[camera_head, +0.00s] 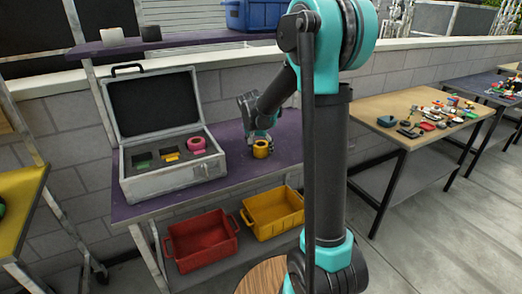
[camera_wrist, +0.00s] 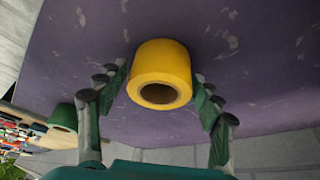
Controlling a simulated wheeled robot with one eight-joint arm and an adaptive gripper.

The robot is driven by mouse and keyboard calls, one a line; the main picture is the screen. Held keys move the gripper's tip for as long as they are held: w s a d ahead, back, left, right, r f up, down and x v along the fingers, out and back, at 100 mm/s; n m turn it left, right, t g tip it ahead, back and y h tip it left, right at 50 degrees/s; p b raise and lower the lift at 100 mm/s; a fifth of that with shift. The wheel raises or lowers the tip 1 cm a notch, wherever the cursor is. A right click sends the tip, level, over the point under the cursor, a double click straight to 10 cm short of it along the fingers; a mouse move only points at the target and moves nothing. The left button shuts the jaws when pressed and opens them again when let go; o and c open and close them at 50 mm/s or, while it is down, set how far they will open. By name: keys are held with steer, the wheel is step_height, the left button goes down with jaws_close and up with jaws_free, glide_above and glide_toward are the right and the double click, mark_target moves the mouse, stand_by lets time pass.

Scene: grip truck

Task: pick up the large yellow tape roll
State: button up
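The large yellow tape roll (camera_head: 261,149) is on the purple table near its front edge, at the end of my arm. In the wrist view the yellow roll (camera_wrist: 163,68) lies between the two fingers, its dark hole facing the camera. My gripper (camera_wrist: 162,76) is open, with one finger on each side of the roll. The fingertips are very close to its sides; any contact is hard to tell.
An open silver case (camera_head: 170,182) with a pink roll (camera_head: 196,144) stands left on the purple table (camera_head: 240,176). Red (camera_head: 202,240) and yellow (camera_head: 273,212) bins sit below. A tan table (camera_head: 385,106) with small parts is right. A green cylinder (camera_wrist: 62,117) shows in the wrist view.

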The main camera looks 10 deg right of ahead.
steer(key=c, duration=0.9)
step_height(320, 180, up, 20)
stand_by(0.4)
